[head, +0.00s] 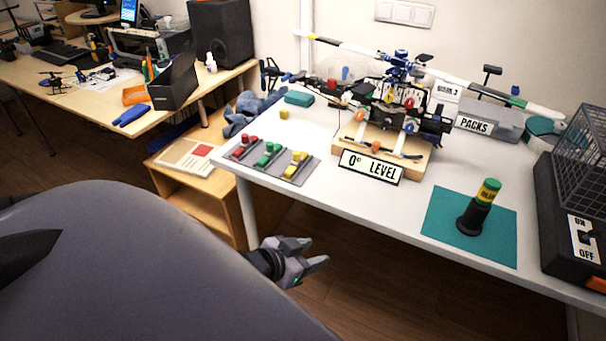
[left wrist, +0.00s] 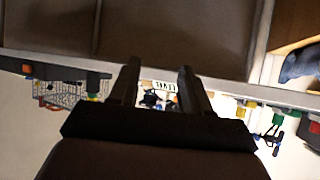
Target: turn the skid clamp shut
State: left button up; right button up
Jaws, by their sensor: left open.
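The model helicopter (head: 400,75) stands on a wooden stand (head: 350,133) on the white table, behind a "0° LEVEL" sign (head: 370,166). A small orange piece (head: 376,146) sits between the skids at the front of the stand and looks like the skid clamp. How far it is turned is too small to tell. My left gripper (head: 316,252) is open and empty, in front of the table's near edge and apart from the stand. In the left wrist view the sign (left wrist: 164,85) shows upside down between the open fingers (left wrist: 158,68). My right gripper is not in view.
Red, green and yellow pieces lie on grey plates (head: 271,158) left of the stand. A green-and-yellow-topped black cylinder (head: 478,207) stands on a teal mat (head: 440,225). A black box with an ON/OFF label (head: 584,240) is at right. The table's front edge (head: 400,230) lies beyond my gripper.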

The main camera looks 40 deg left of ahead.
pick_arm(q)
jog(key=shift+s+d+f, duration=0.25)
jog(key=shift+s+d, duration=0.05)
jog(key=shift+s, duration=0.2)
jog(key=shift+s+d+f, duration=0.25)
jog(key=shift+s, duration=0.2)
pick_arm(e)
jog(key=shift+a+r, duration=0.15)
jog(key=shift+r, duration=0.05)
pick_arm(q)
jog(key=s+d+f+g, duration=0.1)
jog(key=s+d+f, duration=0.3)
jog(key=s+d, duration=0.2)
jog(key=shift+s+d+f+m+p, duration=0.3)
jog(key=shift+s+p, duration=0.05)
jog(key=shift+s, duration=0.55)
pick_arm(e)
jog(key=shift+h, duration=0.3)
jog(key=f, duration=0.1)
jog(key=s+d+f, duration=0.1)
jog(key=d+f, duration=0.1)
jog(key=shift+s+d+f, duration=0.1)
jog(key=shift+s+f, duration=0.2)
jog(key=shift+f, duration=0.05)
